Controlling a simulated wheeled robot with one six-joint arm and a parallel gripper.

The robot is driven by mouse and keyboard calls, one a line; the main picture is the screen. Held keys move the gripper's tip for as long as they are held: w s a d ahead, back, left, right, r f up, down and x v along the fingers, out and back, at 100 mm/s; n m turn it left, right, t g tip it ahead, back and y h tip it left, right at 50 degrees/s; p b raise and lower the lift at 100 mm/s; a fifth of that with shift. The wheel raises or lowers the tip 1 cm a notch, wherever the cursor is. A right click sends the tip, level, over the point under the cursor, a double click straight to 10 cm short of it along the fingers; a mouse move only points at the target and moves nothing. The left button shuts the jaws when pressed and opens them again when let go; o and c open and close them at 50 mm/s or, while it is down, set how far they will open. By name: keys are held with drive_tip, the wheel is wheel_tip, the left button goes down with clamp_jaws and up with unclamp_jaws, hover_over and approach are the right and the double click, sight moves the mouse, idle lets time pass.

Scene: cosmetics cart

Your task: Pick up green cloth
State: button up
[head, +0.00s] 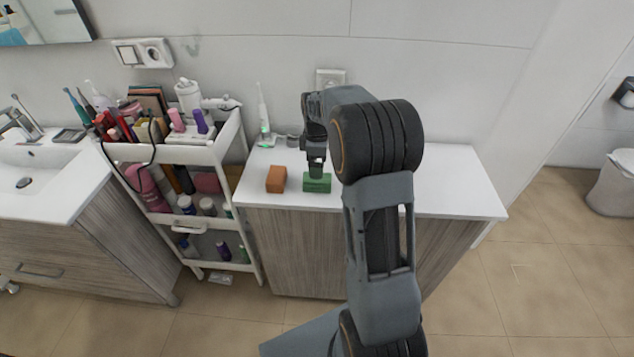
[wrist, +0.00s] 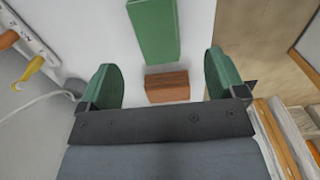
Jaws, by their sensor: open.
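The green cloth (head: 317,184) is a block-like green piece on the white counter, to the right of a brown-orange block (head: 276,179). My gripper (head: 316,170) points down over the cloth in the head view and overlaps its back edge there; I cannot tell whether they touch. In the wrist view the green cloth (wrist: 154,30) is a long rectangle ahead of the fingertips. My gripper (wrist: 160,75) is open and empty there, its two green-padded fingers wide apart. The brown block (wrist: 167,87) shows between the fingers in that picture, below the cloth.
The white counter (head: 440,180) is clear to the right of my arm. An electric toothbrush (head: 263,115) stands at its back left. A white cart (head: 190,153) crowded with cosmetics stands left of the counter. The tiled wall is close behind.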

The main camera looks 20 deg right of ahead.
drive_tip(key=shift+f+p, duration=0.65)
drive_tip(key=shift+f, duration=3.1)
drive_tip(key=shift+c, duration=0.4)
drive_tip(key=c, duration=1)
drive_tip(key=shift+w+r, duration=0.1)
drive_tip(key=shift+r, duration=0.1)
drive_tip(key=shift+r, duration=0.3)
wheel_tip(320, 180, up, 2)
drive_tip(key=shift+r, duration=0.1)
drive_tip(key=s+a+r+b, duration=0.2)
drive_tip(key=s+r+b, duration=0.1)
drive_tip(key=s+r, duration=0.7)
drive_tip(key=s, duration=0.3)
drive_tip(key=shift+s+a, duration=0.4)
